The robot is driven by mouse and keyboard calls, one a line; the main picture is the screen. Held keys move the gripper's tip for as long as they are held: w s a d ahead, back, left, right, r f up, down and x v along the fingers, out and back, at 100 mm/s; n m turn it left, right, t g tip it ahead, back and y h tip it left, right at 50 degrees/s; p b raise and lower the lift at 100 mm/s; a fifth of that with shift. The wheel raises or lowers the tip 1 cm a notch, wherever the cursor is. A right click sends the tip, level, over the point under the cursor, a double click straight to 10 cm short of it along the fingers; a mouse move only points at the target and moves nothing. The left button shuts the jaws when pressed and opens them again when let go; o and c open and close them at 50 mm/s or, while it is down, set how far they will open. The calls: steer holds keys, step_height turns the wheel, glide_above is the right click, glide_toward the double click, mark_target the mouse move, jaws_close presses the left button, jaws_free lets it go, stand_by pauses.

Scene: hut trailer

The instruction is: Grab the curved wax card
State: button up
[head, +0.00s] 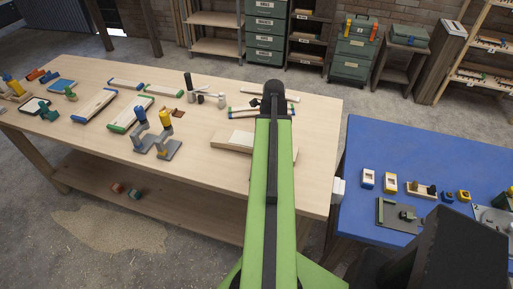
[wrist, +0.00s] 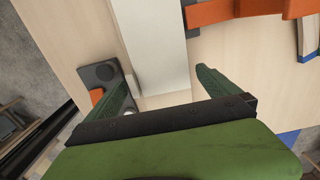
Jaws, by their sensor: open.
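My gripper (wrist: 162,80) is open in the wrist view, its two green fingers apart above the pale wooden table (wrist: 222,68). A long whitish strip (wrist: 155,45) runs from the top edge down to between the fingers. A dark grey bracket-like piece (wrist: 101,74) lies beside the left finger, with a small orange part (wrist: 97,95) next to it. I cannot tell for sure which thing is the curved wax card.
An orange piece (wrist: 235,10) lies at top right in the wrist view. In the head view, several tools and blocks, including a green-edged board (head: 130,113), lie on the table's left half. A blue table (head: 420,150) with small items stands at right.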

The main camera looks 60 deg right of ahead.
steer(key=shift+r, duration=0.1)
steer(key=shift+c, duration=0.3)
steer(key=c, duration=1.1)
steer(key=shift+c, duration=0.2)
steer(key=shift+r, duration=0.1)
